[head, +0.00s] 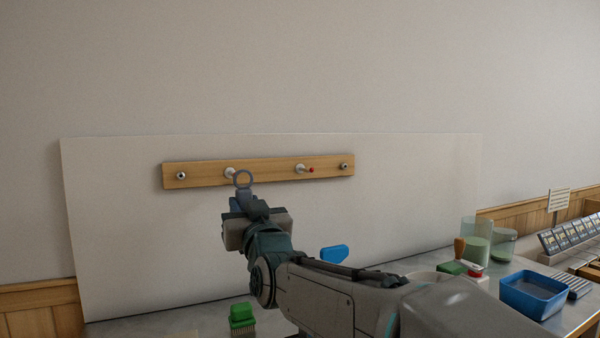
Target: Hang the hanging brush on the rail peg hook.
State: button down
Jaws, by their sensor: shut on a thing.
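The wooden rail (265,171) is fixed across a white board on the wall. My gripper (246,207) is in front of the rail, shut on the hanging brush. The brush's blue-grey ring (243,180) sticks up above the jaws, just right of the left peg in the picture. I cannot tell whether the ring touches that peg or stands in front of it. The brush's lower part is hidden by the gripper and my arm.
A green brush (242,318) stands on the counter at the bottom, left of my arm. A blue object (334,253) shows behind my arm. At right are a blue tub (533,294), glass jars (477,250) and a labelled rack (575,236). The board around the rail is clear.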

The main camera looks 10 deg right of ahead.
jog(key=shift+r, duration=0.1)
jog(key=w+d+g+p, duration=0.1)
jog(key=d+g+p, duration=0.1)
jog(key=d+p, duration=0.7)
jog(key=w+d+g+h+p, duration=0.1)
jog(key=d+p, duration=0.8)
jog(key=p, duration=1)
jog(key=shift+w+r+g, duration=0.3)
jog(key=shift+r+g, duration=0.15)
jog(key=shift+g, duration=0.35)
jog(key=shift+w, duration=0.1)
jog(key=b+x, duration=0.2)
jog(key=x, duration=0.8)
jog(key=shift+w+r, duration=0.15)
jog(key=shift+w, duration=0.3)
